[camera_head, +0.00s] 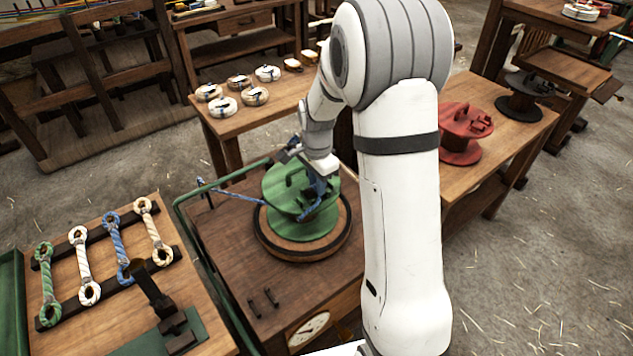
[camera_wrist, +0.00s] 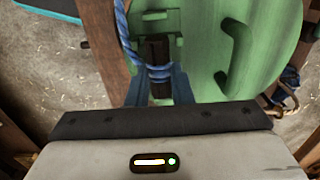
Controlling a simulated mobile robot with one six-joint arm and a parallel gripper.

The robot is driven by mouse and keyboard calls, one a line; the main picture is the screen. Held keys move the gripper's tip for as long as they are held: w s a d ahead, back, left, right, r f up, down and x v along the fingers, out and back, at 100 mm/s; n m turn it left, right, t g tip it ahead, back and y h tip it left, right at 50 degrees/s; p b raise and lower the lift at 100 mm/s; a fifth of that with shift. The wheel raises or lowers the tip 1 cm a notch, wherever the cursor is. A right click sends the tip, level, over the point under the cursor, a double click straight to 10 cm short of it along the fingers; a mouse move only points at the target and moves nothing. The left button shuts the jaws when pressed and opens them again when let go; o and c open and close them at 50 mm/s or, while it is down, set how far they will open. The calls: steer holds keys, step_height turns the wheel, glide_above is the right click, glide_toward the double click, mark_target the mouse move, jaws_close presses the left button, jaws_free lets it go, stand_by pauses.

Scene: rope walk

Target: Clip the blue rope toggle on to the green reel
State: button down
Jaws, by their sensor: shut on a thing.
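The green reel (camera_head: 290,222) lies on a round wooden base, its handle and small brackets facing up. My gripper (camera_head: 318,182) is low over its right part. In the wrist view, my gripper (camera_wrist: 158,92) is shut on the blue rope toggle, a dark bar (camera_wrist: 157,52) wrapped with blue rope (camera_wrist: 122,22). The toggle lies over the green reel face (camera_wrist: 205,65), its far end close to a green bracket (camera_wrist: 155,18). I cannot tell whether it is seated there. The reel's curved handle (camera_wrist: 236,52) stands to the right of the toggle. My arm hides part of the reel in the head view.
The round wooden base (camera_head: 275,247) sits on a brown cart with a green rail (camera_head: 225,292). Several rope pieces (camera_head: 108,255) lie on a rack at left. A red reel (camera_head: 462,130) and a black reel (camera_head: 525,95) stand on the right bench. Rope coils (camera_head: 222,107) lie behind.

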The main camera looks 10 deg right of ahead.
steer(key=shift+f+b, duration=0.3)
steer(key=shift+f, duration=0.05)
steer(key=c, duration=1.2)
jaws_free()
steer(key=shift+r, duration=0.1)
steer(key=shift+r+p, duration=2.3)
steer(key=shift+r, duration=1.1)
step_height(320, 180, up, 8)
steer(key=b, duration=0.1)
